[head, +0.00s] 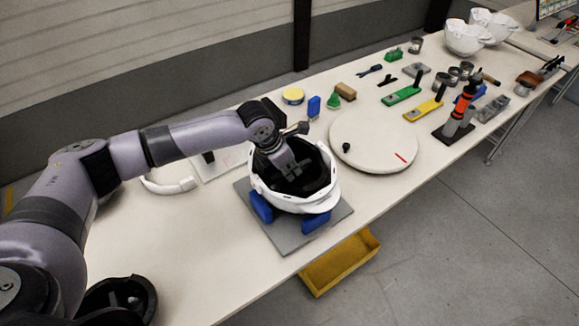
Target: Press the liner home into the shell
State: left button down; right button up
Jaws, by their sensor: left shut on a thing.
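The white helmet shell (328,199) sits open side up in blue supports (261,207) on a grey plate, at the middle of the head view. The black liner (318,165) shows inside the shell's rim. My left gripper (293,172) reaches down into the shell from the left and is shut on the liner. The fingertips and the part of the liner beneath them are partly hidden, so how deep the liner sits cannot be told. My right gripper is not in view.
A round white turntable (372,142) with a red mark stands right of the shell. A yellow bin (340,262) is below the front edge. A black bowl-like piece (118,300) is at bottom left.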

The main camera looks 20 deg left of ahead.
pick_arm(q)
jog(key=shift+f, duration=0.1)
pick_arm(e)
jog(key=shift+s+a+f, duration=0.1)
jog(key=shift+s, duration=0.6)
pick_arm(q)
jog(key=c, duration=2)
grip_release()
jog(key=o, duration=0.4)
jog(key=shift+f, duration=0.1)
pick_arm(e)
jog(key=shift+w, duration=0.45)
pick_arm(q)
jog(key=shift+r, duration=0.2)
jog(key=b+v, duration=0.1)
jog(key=v, duration=1.1)
jog(key=shift+b, duration=0.4)
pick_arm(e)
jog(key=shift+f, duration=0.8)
pick_arm(q)
jog(key=shift+s+f, duration=0.1)
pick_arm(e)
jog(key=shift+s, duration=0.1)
